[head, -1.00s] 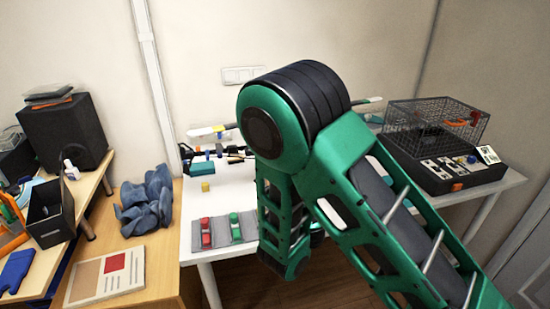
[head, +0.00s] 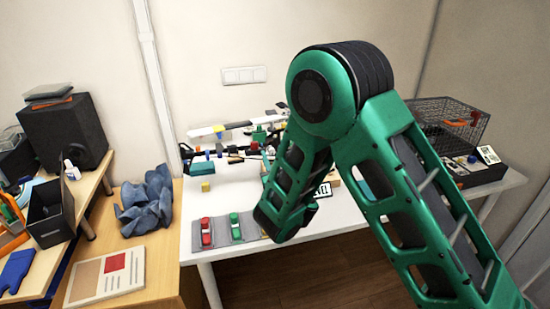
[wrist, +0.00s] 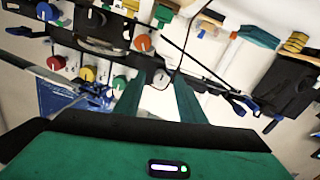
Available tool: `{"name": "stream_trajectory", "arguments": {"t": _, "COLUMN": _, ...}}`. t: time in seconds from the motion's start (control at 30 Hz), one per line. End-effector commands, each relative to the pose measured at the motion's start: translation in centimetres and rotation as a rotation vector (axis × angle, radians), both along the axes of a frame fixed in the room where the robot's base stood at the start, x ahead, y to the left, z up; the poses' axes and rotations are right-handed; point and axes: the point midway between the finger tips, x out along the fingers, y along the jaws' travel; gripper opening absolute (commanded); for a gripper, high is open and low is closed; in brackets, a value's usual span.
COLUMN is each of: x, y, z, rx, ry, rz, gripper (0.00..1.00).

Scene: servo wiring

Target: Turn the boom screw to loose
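I cannot tell which is the boom screw. My gripper (wrist: 164,80) has its two green fingers apart, with the grey knob showing between their tips; contact cannot be told. In the head view a long white boom (head: 225,128) lies across the rig at the back of the white table. My arm hides my gripper there.
A wire cage (head: 447,121) stands at the right. A wooden desk with a blue cloth (head: 147,203) is at left.

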Motion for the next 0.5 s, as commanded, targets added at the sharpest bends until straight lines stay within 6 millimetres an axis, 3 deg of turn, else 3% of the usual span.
{"name": "stream_trajectory", "arguments": {"t": 0.07, "x": -0.01, "y": -0.01, "z": 0.0, "rx": 0.0, "ry": 0.0, "rz": 0.0, "gripper": 0.36}}
{"name": "stream_trajectory", "arguments": {"t": 0.23, "x": -0.01, "y": -0.03, "z": -0.01, "rx": 0.0, "ry": 0.0, "rz": 0.0, "gripper": 0.0}}
{"name": "stream_trajectory", "arguments": {"t": 0.5, "x": 0.05, "y": -0.28, "z": 0.0, "rx": -0.014, "ry": -0.004, "rz": -0.003, "gripper": 0.0}}
